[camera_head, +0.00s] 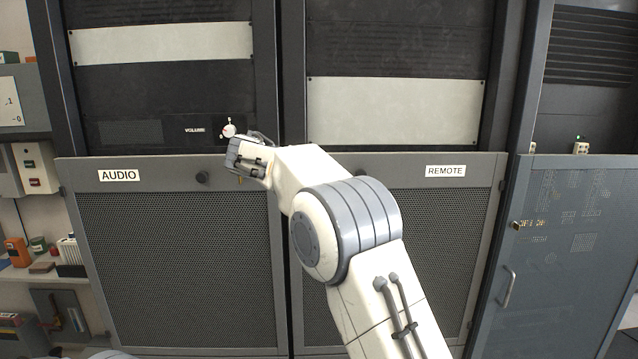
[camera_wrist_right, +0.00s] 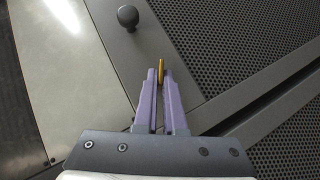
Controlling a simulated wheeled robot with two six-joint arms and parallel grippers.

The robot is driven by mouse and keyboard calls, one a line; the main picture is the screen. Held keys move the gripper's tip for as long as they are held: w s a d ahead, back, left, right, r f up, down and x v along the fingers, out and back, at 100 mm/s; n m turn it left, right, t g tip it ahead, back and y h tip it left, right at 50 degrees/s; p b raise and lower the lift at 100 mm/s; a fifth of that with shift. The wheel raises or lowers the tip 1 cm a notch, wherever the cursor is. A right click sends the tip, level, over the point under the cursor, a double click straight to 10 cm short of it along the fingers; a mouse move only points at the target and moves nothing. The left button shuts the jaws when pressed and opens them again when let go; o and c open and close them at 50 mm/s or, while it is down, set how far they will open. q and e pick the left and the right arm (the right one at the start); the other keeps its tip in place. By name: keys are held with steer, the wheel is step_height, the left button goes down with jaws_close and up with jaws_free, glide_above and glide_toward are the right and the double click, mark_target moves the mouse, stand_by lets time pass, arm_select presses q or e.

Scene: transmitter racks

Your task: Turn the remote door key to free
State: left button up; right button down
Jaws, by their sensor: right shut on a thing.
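In the right wrist view my right gripper (camera_wrist_right: 162,76) is shut on a small brass key (camera_wrist_right: 162,70), which stands between its two purple fingertips. The key is at the grey door frame, beside a round black knob (camera_wrist_right: 128,17). In the head view the remote door (camera_head: 440,250) carries a REMOTE label (camera_head: 445,171). My right arm covers the upper left of that door, and I cannot make out the fingertips or this key there. The key's marking is not readable. My left gripper is not in view.
The audio door (camera_head: 180,270), with its own knob (camera_head: 202,178), adjoins on the left. A white volume knob (camera_head: 229,130) sits just above my right wrist. A blue-grey cabinet (camera_head: 570,250) with a handle (camera_head: 508,286) stands on the right.

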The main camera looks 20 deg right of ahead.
steer(key=shift+w+a+f+n+t+h+b, duration=0.15)
steer(key=shift+n+t+h+b, duration=0.1)
steer(key=shift+n+h+b, duration=0.65)
steer(key=shift+s+d+f+n+t+h+b, duration=0.15)
steer(key=shift+n+h+b, duration=0.3)
steer(key=shift+b, duration=0.75)
steer(key=shift+w+a+f+n+t+h+b, duration=0.15)
steer(key=shift+n+t+h+b, duration=0.15)
steer(key=shift+n+h+b, duration=0.45)
steer(key=shift+r+b, duration=0.1)
steer(key=shift+b, duration=0.2)
steer(key=c, duration=1)
jaws_free()
steer(key=b+v, duration=0.3)
steer(key=v, duration=0.7)
steer(key=shift+a, duration=0.25)
